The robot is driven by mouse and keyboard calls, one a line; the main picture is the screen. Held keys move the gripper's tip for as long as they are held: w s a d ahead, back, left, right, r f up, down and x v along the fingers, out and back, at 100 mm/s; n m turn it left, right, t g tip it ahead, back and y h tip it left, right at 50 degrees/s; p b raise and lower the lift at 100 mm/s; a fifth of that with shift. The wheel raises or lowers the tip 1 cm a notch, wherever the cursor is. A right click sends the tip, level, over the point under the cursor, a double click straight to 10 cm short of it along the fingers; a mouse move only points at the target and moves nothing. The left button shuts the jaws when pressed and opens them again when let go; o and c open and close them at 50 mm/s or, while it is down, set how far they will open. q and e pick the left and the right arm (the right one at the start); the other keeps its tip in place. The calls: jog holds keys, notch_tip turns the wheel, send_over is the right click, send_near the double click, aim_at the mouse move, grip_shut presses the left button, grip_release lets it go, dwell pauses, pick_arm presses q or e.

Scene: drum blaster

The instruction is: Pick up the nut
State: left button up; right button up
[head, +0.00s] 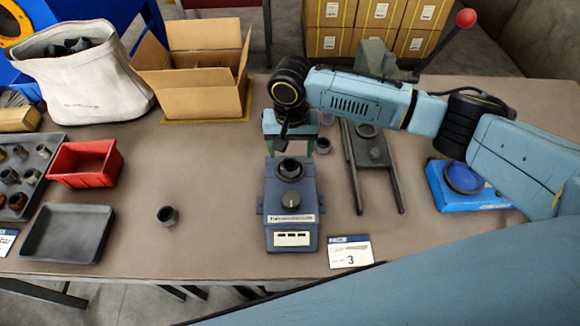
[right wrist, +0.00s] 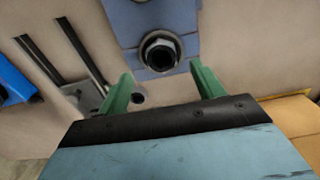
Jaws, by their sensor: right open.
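A dark hexagonal nut (right wrist: 160,52) with a round hole sits on top of the blue device (right wrist: 185,15). In the head view the nut (head: 290,169) is at the far end of the blue device (head: 292,235), behind a dark knob. My right gripper (head: 289,148) is just behind the nut, its green fingers partly hidden under its body. In the right wrist view my right gripper (right wrist: 163,78) is open and empty, with its two fingers spread wide and the nut ahead between their lines. My left gripper is not in view.
A small dark cup-like part (head: 168,216) stands on the table left of the device; another (head: 323,146) is near my right gripper. A black fork-like stand (head: 374,155) is to the right. An open cardboard box (head: 195,95), red bin (head: 86,165) and black tray (head: 66,233) are leftward.

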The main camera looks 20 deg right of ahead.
aim_at(289, 174)
jog(key=f, duration=0.3)
jog(key=f+b, duration=0.1)
jog(key=f, duration=0.1)
jog(key=shift+w+f, duration=0.15)
jog(key=shift+w, duration=0.25)
jog(key=c, duration=1.3)
